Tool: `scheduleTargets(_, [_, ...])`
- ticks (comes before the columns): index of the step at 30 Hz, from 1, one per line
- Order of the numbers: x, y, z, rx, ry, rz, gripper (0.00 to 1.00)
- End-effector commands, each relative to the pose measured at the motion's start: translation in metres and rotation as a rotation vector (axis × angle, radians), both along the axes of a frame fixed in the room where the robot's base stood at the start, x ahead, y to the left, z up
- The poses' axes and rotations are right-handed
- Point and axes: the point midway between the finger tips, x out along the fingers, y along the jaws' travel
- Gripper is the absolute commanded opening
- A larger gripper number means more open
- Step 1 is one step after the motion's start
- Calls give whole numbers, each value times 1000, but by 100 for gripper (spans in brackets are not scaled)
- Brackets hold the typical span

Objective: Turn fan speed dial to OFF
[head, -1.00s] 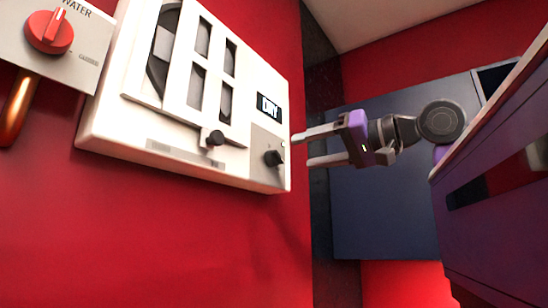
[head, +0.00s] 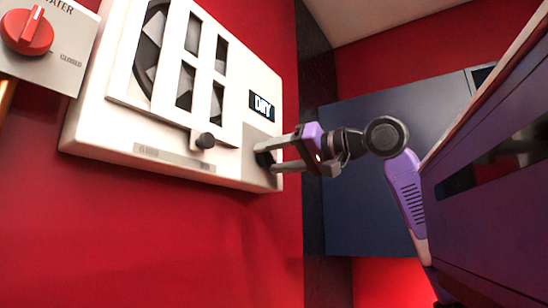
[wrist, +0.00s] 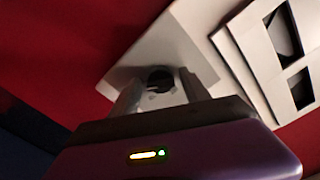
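The fan panel (head: 115,132) is a white box on the red wall, with a display reading "DRY" (head: 262,106). Its dark dial (head: 265,158) sits at the lower right and is partly hidden by my gripper. My gripper (head: 266,158) is open, with its two fingers reaching to the panel on either side of the dial. In the wrist view the dark dial (wrist: 159,79) shows between the two fingertips, with a small gap on each side. The dial's pointer and markings are not readable.
A dark slider knob (head: 205,141) sticks out left of the dial, below the slatted fan opening (head: 200,75). A red water valve knob (head: 26,32) is on a grey plate at the far left. A dark blue panel (head: 360,215) stands behind my arm.

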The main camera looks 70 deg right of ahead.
Motion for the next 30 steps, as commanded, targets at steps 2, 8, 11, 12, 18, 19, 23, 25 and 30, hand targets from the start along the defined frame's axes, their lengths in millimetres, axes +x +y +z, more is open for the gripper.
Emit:
scheduleTargets(2, [0,0,0,0,0,0,37])
scheduleTargets(8, [0,0,0,0,0,-1,0])
scheduleTargets(11, [0,0,0,-2,1,-1,0])
scheduleTargets(12, [0,0,0,-4,1,-1,0])
scheduleTargets(18, [0,0,0,-47,12,0,0])
scheduleTargets(19, [0,0,0,-59,15,0,0])
scheduleTargets(23, [0,0,0,-133,33,2,0])
scheduleTargets(25, [0,0,0,-185,45,0,0])
scheduleTargets(30, [1,0,0,-333,81,2,0])
